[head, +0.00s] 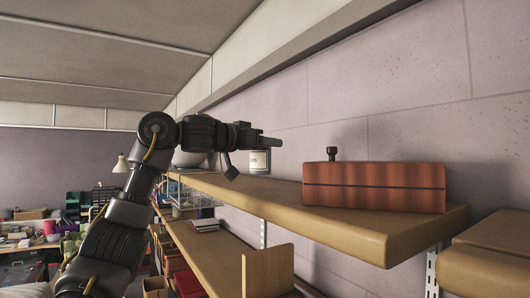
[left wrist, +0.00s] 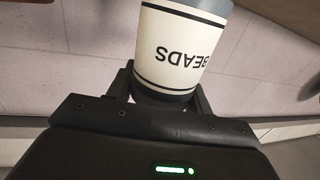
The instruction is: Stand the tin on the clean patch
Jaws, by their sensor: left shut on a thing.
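A white tin (head: 258,161) with dark bands is at my left gripper (head: 268,143), over the upper wooden shelf (head: 250,190) near the wall. In the left wrist view the tin (left wrist: 172,50) shows the word BEADS upside down, and the left gripper (left wrist: 165,92) is shut on it. In the head view the tin looks upright. I cannot tell whether its base touches the shelf. I cannot make out a clean patch on the shelf. My right gripper is not in view.
A reddish-brown box (head: 375,188) stands on the shelf to the right, with a small black knob-topped thing (head: 332,153) behind it. A pale rounded thing (head: 188,159) is partly hidden by my left arm. A lower shelf (head: 225,248) holds a wooden holder (head: 268,274).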

